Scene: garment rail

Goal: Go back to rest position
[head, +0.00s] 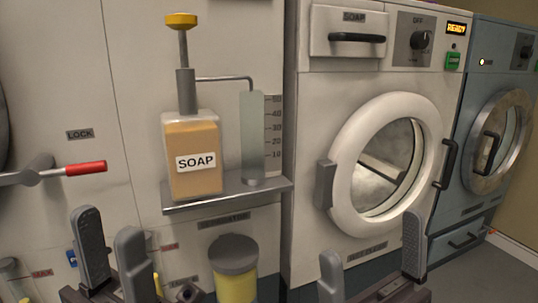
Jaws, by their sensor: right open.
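My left gripper (109,222) is low at the left of the head view, with its two dark grey fingers pointing up. Its fingertips are apart, and I see nothing between them. My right gripper (371,236) is low at the right of centre, in front of the white washer. Its fingers are wide apart and empty. Both grippers are below the level of the soap shelf. The lower parts of both grippers are cut off by the bottom edge.
A soap dispenser (193,139) with a yellow-topped pump stands on a small shelf (228,193). A red-tipped lever (85,169) is at the left. A white washer (305,120) with a closed round door and a blue machine (493,90) stand at the right. A lidded yellow container (236,287) is below the shelf.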

